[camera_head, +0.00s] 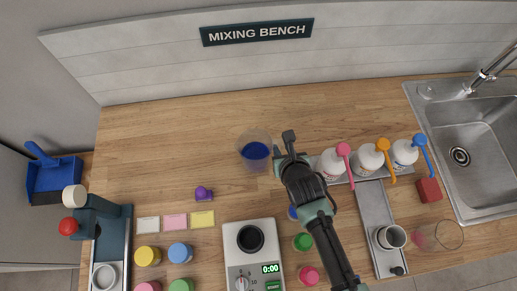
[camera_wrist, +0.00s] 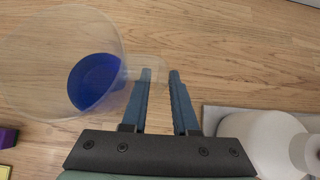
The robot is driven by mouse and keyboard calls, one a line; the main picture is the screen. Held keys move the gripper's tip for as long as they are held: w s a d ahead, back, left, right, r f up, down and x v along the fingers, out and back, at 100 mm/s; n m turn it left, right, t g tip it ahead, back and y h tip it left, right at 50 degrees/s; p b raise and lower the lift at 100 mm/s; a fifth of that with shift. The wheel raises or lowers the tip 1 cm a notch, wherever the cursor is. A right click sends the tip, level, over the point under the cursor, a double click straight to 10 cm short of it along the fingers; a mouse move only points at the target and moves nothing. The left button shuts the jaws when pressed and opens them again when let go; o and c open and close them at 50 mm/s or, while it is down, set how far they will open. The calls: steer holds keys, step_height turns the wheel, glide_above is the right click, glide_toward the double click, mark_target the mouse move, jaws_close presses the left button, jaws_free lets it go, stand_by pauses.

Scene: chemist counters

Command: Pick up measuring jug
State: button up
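The clear measuring jug (camera_head: 256,150) holds blue liquid and stands on the wooden counter near the middle of the head view. In the wrist view the jug (camera_wrist: 60,55) fills the upper left, with its pale clear handle (camera_wrist: 157,68) pointing right towards my fingers. My gripper (camera_head: 283,146) is just right of the jug. In the wrist view my gripper (camera_wrist: 162,78) is open, with a narrow gap between its two fingers. The left fingertip overlaps the handle in the picture; whether they touch I cannot tell.
White pump bottles (camera_head: 330,166) stand close on my gripper's right. A scale (camera_head: 254,262), a purple item (camera_head: 203,193) and coloured jars (camera_head: 148,256) lie nearer the front. A clear glass (camera_head: 440,236) is near the sink (camera_head: 480,150). Counter behind the jug is clear.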

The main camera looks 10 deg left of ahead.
jaws_close()
stand_by(1.5)
